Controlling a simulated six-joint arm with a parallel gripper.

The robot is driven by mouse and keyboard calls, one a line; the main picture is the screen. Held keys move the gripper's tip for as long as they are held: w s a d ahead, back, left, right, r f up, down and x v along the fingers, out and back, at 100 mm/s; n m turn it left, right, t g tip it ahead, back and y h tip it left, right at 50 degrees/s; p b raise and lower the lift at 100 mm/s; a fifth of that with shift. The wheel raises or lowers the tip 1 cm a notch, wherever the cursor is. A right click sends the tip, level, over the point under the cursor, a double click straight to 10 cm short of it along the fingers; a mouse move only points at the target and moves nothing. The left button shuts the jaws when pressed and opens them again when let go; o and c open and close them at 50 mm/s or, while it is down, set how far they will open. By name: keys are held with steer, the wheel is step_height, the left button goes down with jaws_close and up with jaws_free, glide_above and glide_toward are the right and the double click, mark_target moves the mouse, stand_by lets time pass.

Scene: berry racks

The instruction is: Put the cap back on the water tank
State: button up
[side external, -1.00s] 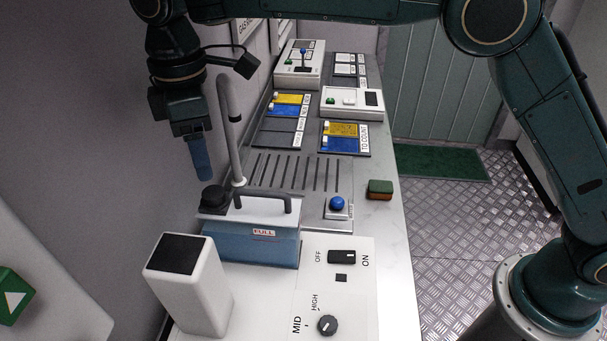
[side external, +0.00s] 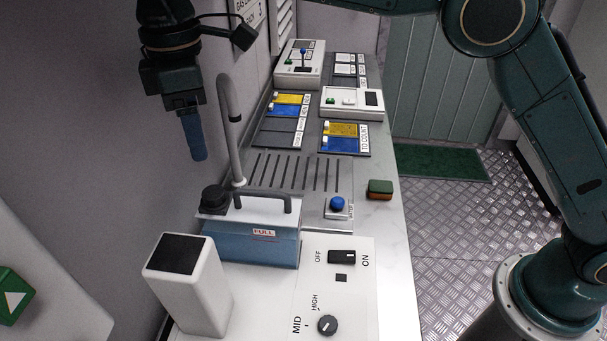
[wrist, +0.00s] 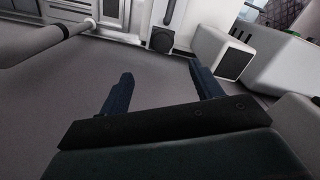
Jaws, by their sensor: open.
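The blue water tank (side external: 252,247), labelled FULL, has a pale top and a dark handle (side external: 268,196). The black round cap (side external: 213,197) sits upright on the tank's top at its back left corner; I cannot tell how firmly it is seated. The cap also shows in the wrist view (wrist: 161,40), beyond the fingertips. My gripper (side external: 198,158) is open and empty, with blue fingers, up and slightly left of the cap and apart from it. In the wrist view my gripper (wrist: 162,75) shows both fingers spread with nothing between them.
A grey curved spout (side external: 232,135) stands just right of my gripper. A white box with a black top (side external: 188,285) stands in front of the tank. A switch panel (side external: 337,290) lies to its right. The wall is close on the left.

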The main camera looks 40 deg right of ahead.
steer(key=s+d+r+m+t+y, duration=0.1)
steer(key=s+d+r+m, duration=0.25)
steer(key=d, duration=0.75)
steer(key=s+d+r+m+t, duration=0.25)
steer(key=s+d+r, duration=0.25)
steer(key=d, duration=0.6)
steer(key=s+d+f+m, duration=0.2)
steer(key=s+d+f, duration=0.1)
steer(key=s, duration=0.3)
steer(key=s+d+f+m+t, duration=0.1)
steer(key=s+d+f+m, duration=0.2)
steer(key=s+d, duration=0.2)
steer(key=s+d+f+m+t+h, duration=0.1)
steer(key=s+d+f+m, duration=0.2)
steer(key=s, duration=0.5)
steer(key=shift+s+d, duration=0.25)
steer(key=shift+d, duration=0.45)
